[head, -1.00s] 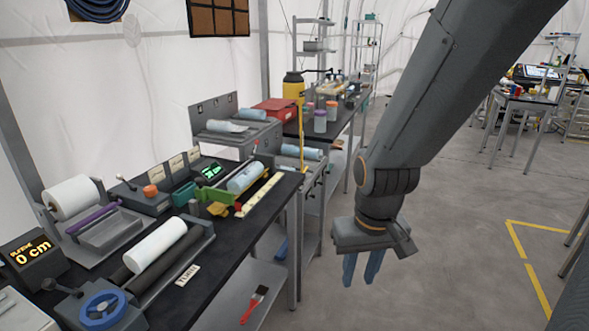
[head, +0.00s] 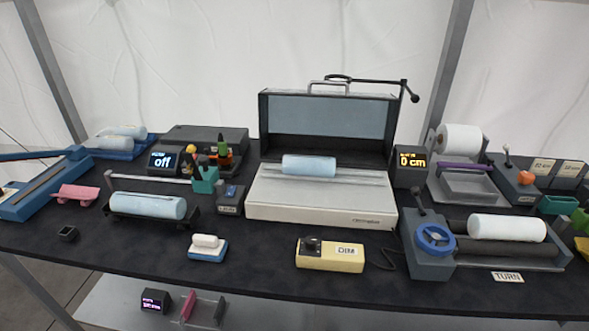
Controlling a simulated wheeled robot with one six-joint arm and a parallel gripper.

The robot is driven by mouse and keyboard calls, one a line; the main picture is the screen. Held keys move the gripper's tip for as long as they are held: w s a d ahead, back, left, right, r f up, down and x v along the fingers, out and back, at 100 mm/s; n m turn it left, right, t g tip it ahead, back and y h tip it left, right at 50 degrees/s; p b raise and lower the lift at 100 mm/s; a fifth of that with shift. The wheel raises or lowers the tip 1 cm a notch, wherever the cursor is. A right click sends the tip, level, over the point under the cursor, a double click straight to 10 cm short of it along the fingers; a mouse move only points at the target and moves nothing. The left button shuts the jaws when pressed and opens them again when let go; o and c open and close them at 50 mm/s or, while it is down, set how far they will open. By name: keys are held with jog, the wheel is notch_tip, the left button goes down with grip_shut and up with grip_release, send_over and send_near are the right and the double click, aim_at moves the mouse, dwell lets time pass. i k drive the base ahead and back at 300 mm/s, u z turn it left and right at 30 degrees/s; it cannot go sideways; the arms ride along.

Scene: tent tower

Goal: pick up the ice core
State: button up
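Several pale blue cylinders look like ice cores, and I cannot tell which one the task means. One core (head: 309,165) lies in the open grey case (head: 318,207) at the centre. Another core (head: 148,206) lies on a dark cradle with a rail at the left. More pale cores (head: 126,131) lie on a blue tray at the back left. A white cylinder (head: 507,228) rests on dark rollers (head: 510,255) at the right. My gripper is not in view.
The dark bench (head: 250,275) also carries a yellow box marked DIM (head: 345,257), a blue handwheel (head: 436,239), a white paper roll (head: 460,138) and a "0 cm" display (head: 412,160). A black jointed arm (head: 375,82) stands above the case. A shelf (head: 110,300) lies below.

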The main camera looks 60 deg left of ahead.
aim_at(307, 166)
jog(key=u, duration=2.85)
jog(key=k, duration=1.2)
jog(key=z, duration=0.5)
jog(key=i, duration=2)
jog(key=u, duration=0.2)
